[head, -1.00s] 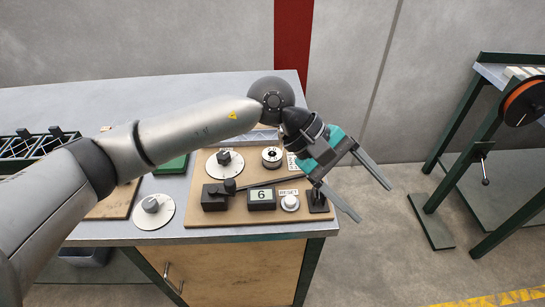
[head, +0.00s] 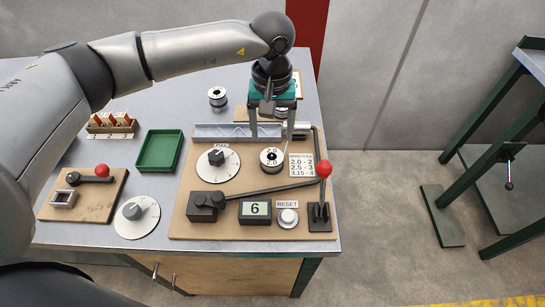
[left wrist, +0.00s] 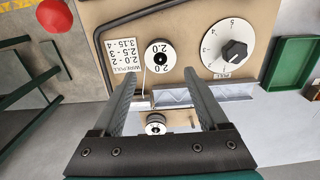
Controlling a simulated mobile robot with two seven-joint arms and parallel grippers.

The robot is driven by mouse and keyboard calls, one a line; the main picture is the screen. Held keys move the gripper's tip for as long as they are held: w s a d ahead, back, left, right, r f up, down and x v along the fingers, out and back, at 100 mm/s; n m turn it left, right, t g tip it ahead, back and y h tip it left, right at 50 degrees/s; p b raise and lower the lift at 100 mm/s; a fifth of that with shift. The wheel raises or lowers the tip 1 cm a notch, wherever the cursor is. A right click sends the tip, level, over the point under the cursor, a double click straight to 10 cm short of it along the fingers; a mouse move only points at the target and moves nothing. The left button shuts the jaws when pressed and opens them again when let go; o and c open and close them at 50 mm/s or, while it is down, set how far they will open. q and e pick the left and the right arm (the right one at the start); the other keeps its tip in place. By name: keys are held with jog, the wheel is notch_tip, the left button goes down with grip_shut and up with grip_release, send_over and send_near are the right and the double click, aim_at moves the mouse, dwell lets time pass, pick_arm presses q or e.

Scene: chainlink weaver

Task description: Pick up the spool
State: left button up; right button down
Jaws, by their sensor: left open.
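A spool marked 2.0 (head: 271,158) stands on the wooden board and also shows in the left wrist view (left wrist: 160,55), just beyond the fingertips. Another black-and-white spool (head: 217,97) stands on the bare table top at the back. A further spool shows between the fingers in the left wrist view (left wrist: 155,123); in the head view my gripper largely covers that area. My left gripper (head: 272,138) points down over the back of the board, open, with nothing between its fingertips. It also frames the left wrist view (left wrist: 160,78). My right gripper is not in view.
The board holds a dial (head: 217,163), a metal channel (head: 222,132), a red-knobbed lever (head: 324,170), a display reading 6 (head: 255,209) and a reset button (head: 288,217). A green tray (head: 159,151) and a rack of red-topped pieces (head: 112,124) stand left.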

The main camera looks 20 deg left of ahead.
aim_at(272, 155)
pick_arm(q)
notch_tip(272, 155, down, 4)
jog(key=shift+f, duration=0.6)
notch_tip(272, 155, down, 5)
jog(key=shift+w+r, duration=0.1)
jog(key=shift+w, duration=0.05)
jog(key=shift+c, duration=1.2)
jog(key=shift+r, duration=0.1)
grip_shut()
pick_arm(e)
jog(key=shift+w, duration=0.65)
